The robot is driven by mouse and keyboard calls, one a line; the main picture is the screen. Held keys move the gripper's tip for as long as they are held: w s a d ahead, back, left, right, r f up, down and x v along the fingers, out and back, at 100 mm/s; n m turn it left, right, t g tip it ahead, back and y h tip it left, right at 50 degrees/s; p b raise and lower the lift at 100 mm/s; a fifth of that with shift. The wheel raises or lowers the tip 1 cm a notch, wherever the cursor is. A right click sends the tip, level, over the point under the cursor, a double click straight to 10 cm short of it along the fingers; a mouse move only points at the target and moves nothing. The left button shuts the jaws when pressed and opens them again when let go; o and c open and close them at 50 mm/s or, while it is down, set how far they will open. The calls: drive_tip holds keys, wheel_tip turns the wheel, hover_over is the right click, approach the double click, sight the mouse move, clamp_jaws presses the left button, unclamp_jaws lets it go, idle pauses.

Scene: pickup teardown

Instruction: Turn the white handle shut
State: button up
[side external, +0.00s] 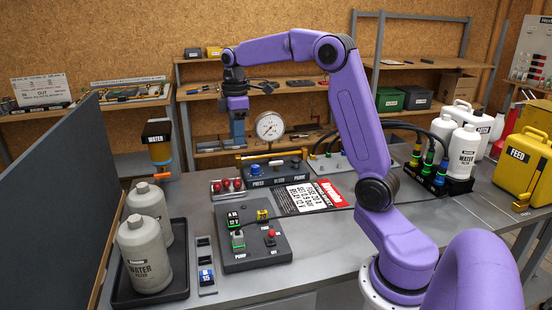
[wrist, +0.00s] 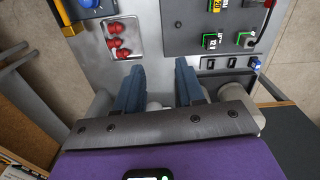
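I cannot make out a white handle for certain in either view. A dark block with a blue knob (side external: 254,168), labelled PRESS, BLEED and PRIME, stands on the bench with a round gauge (side external: 269,126) above it. A yellow bar (side external: 258,154) runs behind the block. My gripper (side external: 238,143) hangs fingers-down in the air left of the gauge. In the wrist view my gripper (wrist: 160,80) has its two blue-grey fingers well apart. Nothing is clearly held between them. A pale shape shows partly behind the fingers, too hidden to name.
A grey switch panel (side external: 253,238) and red knobs (side external: 227,185) occupy the front bench. Two grey water bottles (side external: 144,255) stand in a black tray (side external: 178,292) at left, below an orange-handled filter (side external: 160,150). Yellow FEED jug (side external: 522,165) and hoses stand at right.

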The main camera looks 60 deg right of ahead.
drive_tip(key=w+d, duration=0.1)
drive_tip(key=d, duration=0.8)
drive_tip(key=m, duration=0.1)
hover_over(276, 162)
wheel_tip(276, 162, down, 17)
drive_tip(key=shift+w+d+r, duration=0.1)
drive_tip(key=shift+d, duration=0.05)
clamp_jaws()
